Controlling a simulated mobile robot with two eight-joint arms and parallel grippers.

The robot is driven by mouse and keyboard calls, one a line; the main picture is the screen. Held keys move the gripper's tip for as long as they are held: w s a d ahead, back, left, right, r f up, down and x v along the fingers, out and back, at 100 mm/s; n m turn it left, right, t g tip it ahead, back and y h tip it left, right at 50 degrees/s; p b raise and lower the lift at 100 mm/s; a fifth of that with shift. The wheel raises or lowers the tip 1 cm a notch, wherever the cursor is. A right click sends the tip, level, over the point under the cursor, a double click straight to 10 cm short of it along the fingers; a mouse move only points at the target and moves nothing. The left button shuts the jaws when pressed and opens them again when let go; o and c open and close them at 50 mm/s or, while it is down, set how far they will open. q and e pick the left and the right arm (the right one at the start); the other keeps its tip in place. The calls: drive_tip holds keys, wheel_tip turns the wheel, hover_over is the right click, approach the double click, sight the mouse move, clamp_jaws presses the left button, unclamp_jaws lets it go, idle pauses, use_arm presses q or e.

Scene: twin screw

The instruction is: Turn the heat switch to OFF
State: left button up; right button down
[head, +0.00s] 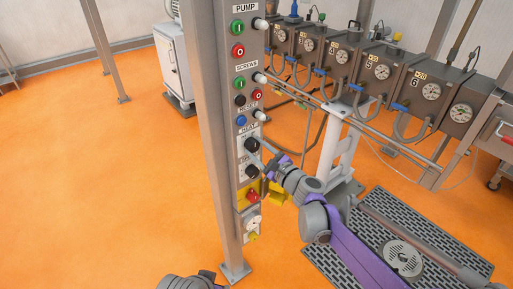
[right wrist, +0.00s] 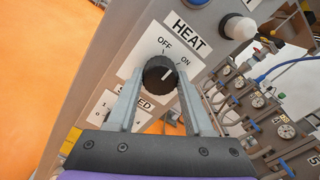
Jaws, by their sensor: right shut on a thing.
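The heat switch is a round black knob (right wrist: 160,73) on a white plate under the HEAT label, with OFF at its upper left and ON at its upper right. Its light mark points up and right, toward ON. In the head view the knob (head: 251,145) sits midway down the panel post. My right gripper (right wrist: 161,80) has one finger on each side of the knob and is shut on it. It also shows in the head view (head: 259,151), reaching in from the right. My left gripper is not in view.
Green, red, black and blue buttons and white lamps are above the knob on the panel (head: 247,85). A red emergency button (head: 252,196) on yellow is below. Machine blocks with gauges (head: 382,71) stand at the right. Orange floor (head: 110,180) is open at the left.

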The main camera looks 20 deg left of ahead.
drive_tip(key=n+p, duration=0.1)
drive_tip(key=n, duration=0.4)
drive_tip(key=shift+n, duration=0.4)
idle(0.4)
drive_tip(key=shift+c, duration=1.5)
unclamp_jaws()
drive_tip(key=shift+d, duration=0.1)
drive_tip(key=v, duration=1)
drive_tip(key=shift+s+d+b, duration=0.25)
drive_tip(key=shift+s+b, duration=0.05)
drive_tip(key=shift+b, duration=0.05)
